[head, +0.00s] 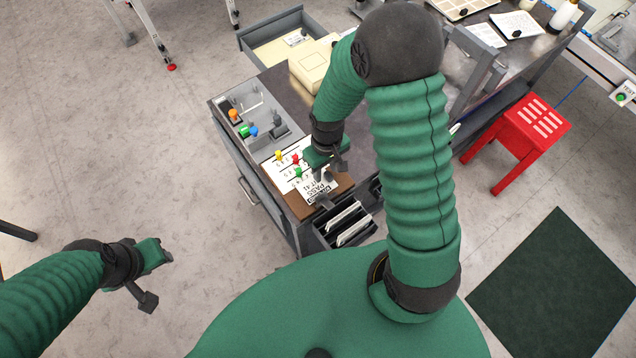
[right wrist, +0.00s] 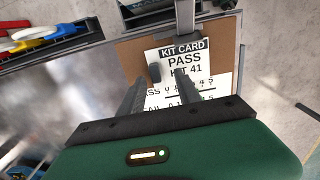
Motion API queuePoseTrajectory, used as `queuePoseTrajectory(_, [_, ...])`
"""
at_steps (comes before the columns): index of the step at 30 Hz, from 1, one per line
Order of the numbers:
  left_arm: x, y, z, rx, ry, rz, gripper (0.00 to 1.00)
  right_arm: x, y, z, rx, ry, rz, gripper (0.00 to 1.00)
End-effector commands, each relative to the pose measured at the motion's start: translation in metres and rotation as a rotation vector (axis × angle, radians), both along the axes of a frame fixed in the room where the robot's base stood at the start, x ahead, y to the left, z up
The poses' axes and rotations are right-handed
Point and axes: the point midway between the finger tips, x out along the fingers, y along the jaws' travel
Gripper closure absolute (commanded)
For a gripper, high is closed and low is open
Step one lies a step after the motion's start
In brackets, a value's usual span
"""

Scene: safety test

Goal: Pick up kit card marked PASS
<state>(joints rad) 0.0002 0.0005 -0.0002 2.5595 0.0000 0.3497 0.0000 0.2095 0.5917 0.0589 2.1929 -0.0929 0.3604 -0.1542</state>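The kit card marked PASS (head: 318,183) lies on a brown board (head: 298,208) at the near corner of the workbench. In the right wrist view the card (right wrist: 183,55) reads "KIT CARD PASS KIT 41". My right gripper (head: 327,172) is over the card. In the right wrist view its two fingers (right wrist: 168,74) stand apart with the card behind them, so it is open. I cannot tell whether the tips touch the card. The fingers cover part of the print. My left gripper (head: 158,276) is open and empty, over the floor at the left.
Colored pegs (head: 295,159) stand on a white sheet beside the card. A grey tray (head: 272,143) holds small parts. A dark rack (head: 345,222) with white cards is at the bench's near edge. An open drawer (head: 270,35) and red stool (head: 518,140) flank the bench.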

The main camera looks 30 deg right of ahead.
Motion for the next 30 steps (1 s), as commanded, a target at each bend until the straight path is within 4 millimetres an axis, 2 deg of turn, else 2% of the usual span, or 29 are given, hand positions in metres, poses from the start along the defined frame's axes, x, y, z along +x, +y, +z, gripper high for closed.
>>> queuePoseTrajectory(1, [-0.0001,-0.0001,-0.0028,0.0,0.0,0.0,0.64,-0.0005,-0.001,-0.0101,0.001,0.003,-0.002,0.6])
queuePoseTrajectory(3, [-0.0001,-0.0001,-0.0032,0.0,0.0,0.0,0.64,-0.0005,-0.0011,-0.0158,0.0,0.001,-0.002,0.6])
queuePoseTrajectory(10, [-0.0002,-0.0002,-0.0027,0.0,0.0,-0.001,0.64,-0.0003,-0.0012,-0.0164,-0.001,-0.002,-0.002,0.61])
queuePoseTrajectory(19, [-0.0003,-0.0001,-0.0027,0.0,0.0,0.0,0.64,-0.0001,-0.0009,-0.0161,-0.001,-0.001,-0.002,1.0])
queuePoseTrajectory(30, [-0.0003,-0.0001,-0.0026,0.0,0.0,0.0,0.64,0.0,-0.001,-0.0156,-0.001,-0.002,-0.002,1.0])
